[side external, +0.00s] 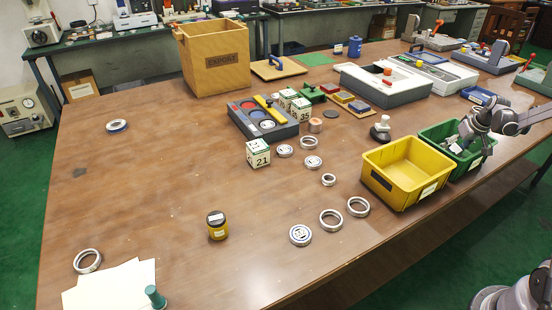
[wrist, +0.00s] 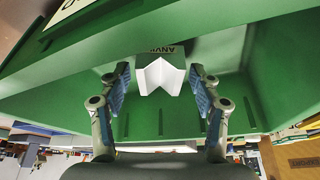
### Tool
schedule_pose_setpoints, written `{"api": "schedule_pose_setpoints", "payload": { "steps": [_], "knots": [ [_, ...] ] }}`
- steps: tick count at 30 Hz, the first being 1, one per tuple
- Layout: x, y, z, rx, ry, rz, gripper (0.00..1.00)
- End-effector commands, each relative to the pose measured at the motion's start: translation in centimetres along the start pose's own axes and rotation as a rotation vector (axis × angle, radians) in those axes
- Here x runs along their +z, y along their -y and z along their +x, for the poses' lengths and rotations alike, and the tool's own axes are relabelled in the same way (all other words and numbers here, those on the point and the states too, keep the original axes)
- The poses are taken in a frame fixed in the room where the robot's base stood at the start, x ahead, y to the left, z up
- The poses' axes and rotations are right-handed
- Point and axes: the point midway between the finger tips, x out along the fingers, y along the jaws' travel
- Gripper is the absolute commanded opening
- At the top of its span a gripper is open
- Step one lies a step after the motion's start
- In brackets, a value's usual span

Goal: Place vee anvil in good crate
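The vee anvil (wrist: 162,76) shows in the wrist view as a pale V-shaped piece against a grey block with lettering like "ANVI". It is between the fingers of my gripper (wrist: 160,82), inside the green crate (wrist: 60,88). The fingers are spread, with a gap visible on each side of the pale V; contact with the grey part cannot be told. In the side view my gripper (side external: 462,138) reaches down into the green crate (side external: 435,131), and the anvil cannot be made out clearly. A cut-off white label shows on the crate in the wrist view; its full word is unreadable.
A yellow crate (side external: 378,184), empty where visible, stands directly beside the green one. Several bearing rings (side external: 331,220) lie in front and left of it. A dark knobbed piece (side external: 381,128) stands behind. The table's left middle is largely clear.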

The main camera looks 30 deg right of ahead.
Motion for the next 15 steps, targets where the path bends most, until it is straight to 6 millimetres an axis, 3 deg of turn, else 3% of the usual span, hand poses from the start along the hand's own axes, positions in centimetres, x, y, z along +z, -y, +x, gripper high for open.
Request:
{"api": "schedule_pose_setpoints", "payload": {
  "steps": [8,15],
  "knots": [
    [-0.1,0.0,-1.3,0.000,0.000,0.001,0.64],
    [-0.1,0.0,-5.3,0.000,0.000,0.002,0.64]
  ]
}}
